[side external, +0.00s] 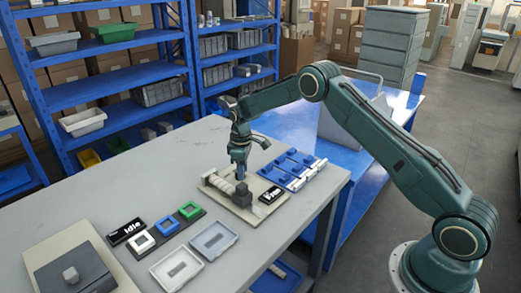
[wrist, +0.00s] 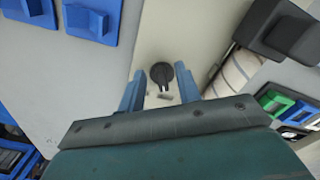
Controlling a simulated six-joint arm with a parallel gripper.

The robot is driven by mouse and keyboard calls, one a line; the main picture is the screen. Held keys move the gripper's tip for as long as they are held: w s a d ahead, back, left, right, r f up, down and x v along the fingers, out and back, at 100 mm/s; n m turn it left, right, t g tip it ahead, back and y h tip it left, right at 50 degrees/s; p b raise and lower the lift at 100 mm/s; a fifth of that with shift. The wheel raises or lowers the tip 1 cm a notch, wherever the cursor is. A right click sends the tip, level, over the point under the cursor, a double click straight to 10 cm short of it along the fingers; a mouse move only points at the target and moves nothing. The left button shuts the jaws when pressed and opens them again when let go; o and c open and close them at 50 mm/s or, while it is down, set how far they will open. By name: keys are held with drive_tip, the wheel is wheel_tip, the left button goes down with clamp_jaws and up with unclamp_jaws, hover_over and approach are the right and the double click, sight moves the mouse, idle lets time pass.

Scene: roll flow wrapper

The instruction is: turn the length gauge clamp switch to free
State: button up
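The clamp switch (wrist: 161,74) is a round black knob with a pointer on a beige base plate (wrist: 165,25). In the wrist view its pointer faces down the picture, toward small markings too blurred to read. My gripper (wrist: 159,69) has its two blue fingers apart, one on each side of the knob, with visible gaps and no clear contact. In the side external view my gripper (side external: 238,166) points down over the base plate (side external: 240,213), by a dark block (side external: 241,193). The knob cannot be made out there.
A pale roll (wrist: 235,72) and dark block (wrist: 285,32) lie right of the knob. A black display (side external: 270,194) and blue fixtures (side external: 299,170) are close by. A display reading "Idle" (side external: 126,231), small coloured frames and grey trays (side external: 214,240) occupy the table front.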

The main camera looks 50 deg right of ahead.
wheel_tip(320, 180, up, 14)
idle(1.0)
drive_tip(key=shift+f, duration=0.1)
drive_tip(key=s+a+r+m+t, duration=0.1)
drive_tip(key=s+a+r+m, duration=0.1)
drive_tip(key=s+r, duration=0.7)
drive_tip(key=s+a+r+m+t, duration=0.1)
drive_tip(key=s+a+r+t, duration=0.15)
drive_tip(key=s+r, duration=0.7)
drive_tip(key=s+a+f+m+t, duration=0.1)
drive_tip(key=s, duration=1)
drive_tip(key=s+a+f+m+t, duration=0.1)
drive_tip(key=s+f+m, duration=0.1)
drive_tip(key=s, duration=1)
drive_tip(key=shift+s+a, duration=0.15)
drive_tip(key=shift+a, duration=0.25)
